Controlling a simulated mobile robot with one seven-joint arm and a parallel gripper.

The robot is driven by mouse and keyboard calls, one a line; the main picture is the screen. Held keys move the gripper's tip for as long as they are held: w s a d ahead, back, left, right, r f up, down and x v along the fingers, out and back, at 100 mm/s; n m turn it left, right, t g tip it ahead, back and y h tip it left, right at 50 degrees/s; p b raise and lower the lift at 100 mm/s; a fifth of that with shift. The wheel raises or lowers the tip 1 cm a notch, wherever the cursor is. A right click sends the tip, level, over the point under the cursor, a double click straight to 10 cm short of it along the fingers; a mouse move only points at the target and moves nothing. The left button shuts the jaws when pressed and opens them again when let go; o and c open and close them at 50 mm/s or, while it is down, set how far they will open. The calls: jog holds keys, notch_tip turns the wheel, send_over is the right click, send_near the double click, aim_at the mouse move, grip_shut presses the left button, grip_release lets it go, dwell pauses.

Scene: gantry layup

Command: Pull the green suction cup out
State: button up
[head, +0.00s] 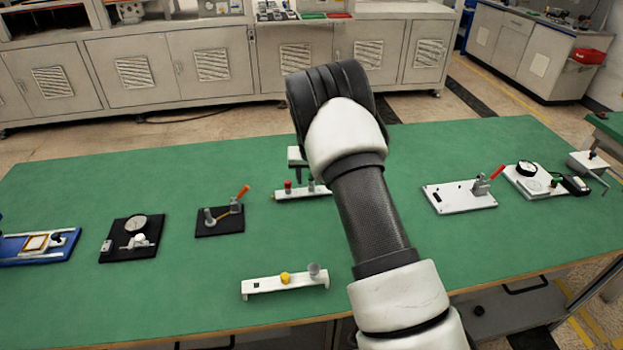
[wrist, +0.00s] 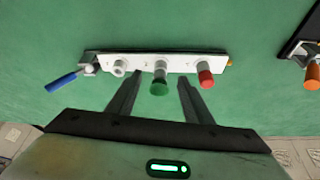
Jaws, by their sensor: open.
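The green suction cup (wrist: 159,88) stands out from a white plate (wrist: 142,59) on the green table, on a grey stem. It sits between a red cup (wrist: 206,79) and a white-grey cup (wrist: 119,68). My gripper (wrist: 158,80) is open, with one finger on each side of the green cup and a visible gap to both. In the head view the green cup (head: 311,186) and red cup (head: 288,184) show small on the plate (head: 292,195), whose right part is hidden by my arm.
A lever with a blue handle (wrist: 62,82) is at the plate's left end in the wrist view. A white bar with a yellow knob (head: 285,278) lies nearer the table's front. A black plate with an orange lever (head: 220,220) is to the left. Open table surface lies between fixtures.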

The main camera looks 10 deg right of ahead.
jog(key=shift+w+f, duration=0.15)
jog(key=shift+f, duration=0.15)
grip_shut()
jog(key=shift+r, duration=0.1)
jog(key=shift+r, duration=0.4)
jog(key=shift+r, duration=0.3)
jog(key=shift+r+p, duration=0.6)
jog(key=shift+r, duration=0.45)
dwell(0.4)
jog(key=shift+r+p, duration=0.55)
jog(key=shift+r, duration=1.05)
